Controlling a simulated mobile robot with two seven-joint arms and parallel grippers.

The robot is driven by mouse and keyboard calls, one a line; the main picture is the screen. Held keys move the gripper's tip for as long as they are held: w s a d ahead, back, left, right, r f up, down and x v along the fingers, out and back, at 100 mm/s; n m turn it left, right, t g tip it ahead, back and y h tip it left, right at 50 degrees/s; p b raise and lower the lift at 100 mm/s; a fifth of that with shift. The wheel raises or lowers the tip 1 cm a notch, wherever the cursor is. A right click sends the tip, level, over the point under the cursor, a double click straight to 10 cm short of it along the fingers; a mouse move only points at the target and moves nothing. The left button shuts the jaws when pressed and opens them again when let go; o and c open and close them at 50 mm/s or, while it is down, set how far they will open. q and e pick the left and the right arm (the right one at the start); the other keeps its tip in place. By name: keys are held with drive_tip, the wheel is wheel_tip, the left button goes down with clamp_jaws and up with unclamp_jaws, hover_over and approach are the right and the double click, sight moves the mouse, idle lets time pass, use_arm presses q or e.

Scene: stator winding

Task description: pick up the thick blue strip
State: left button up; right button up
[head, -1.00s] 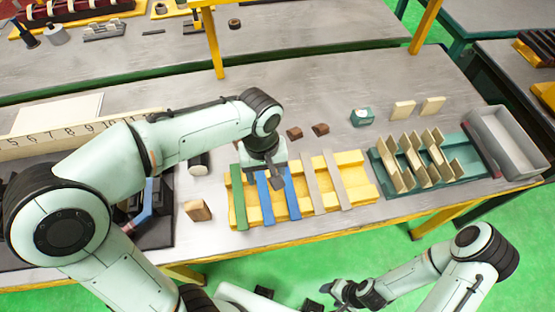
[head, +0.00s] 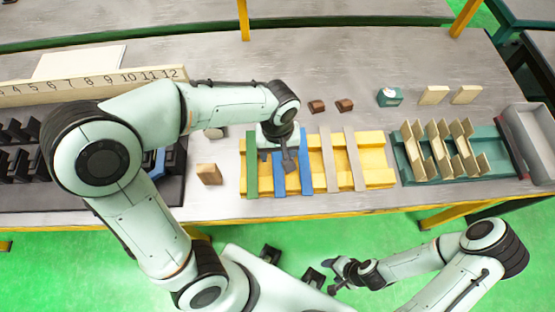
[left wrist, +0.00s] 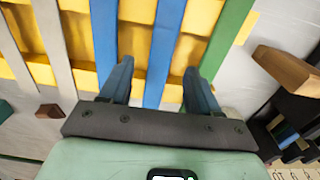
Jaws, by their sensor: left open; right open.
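Two blue strips lie across a yellow slotted tray (head: 374,180). The left blue strip (head: 279,183) is beside a green strip (head: 252,180); the right blue strip (head: 305,165) is beside the grey strips. I cannot tell which blue one is thicker. My left gripper (head: 276,160) is open and empty above the tray. In the left wrist view, the blue strip beside the green one (left wrist: 163,60) shows between its fingers (left wrist: 157,75). One finger overlaps the other blue strip (left wrist: 105,45), the other the green strip's edge (left wrist: 225,45). My right gripper (head: 340,275) is open, empty, in front of the table.
Two grey strips (head: 355,155) lie on the tray's right part. A wooden block (head: 209,174) stands left of the tray. A teal rack (head: 492,160) with tan pieces and a grey bin (head: 531,130) are to the right. Small brown blocks (head: 344,105) lie behind.

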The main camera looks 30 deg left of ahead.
sight(278, 162)
use_arm(q)
wheel_tip(278, 162, down, 3)
drive_tip(key=shift+r, duration=0.1)
clamp_jaws()
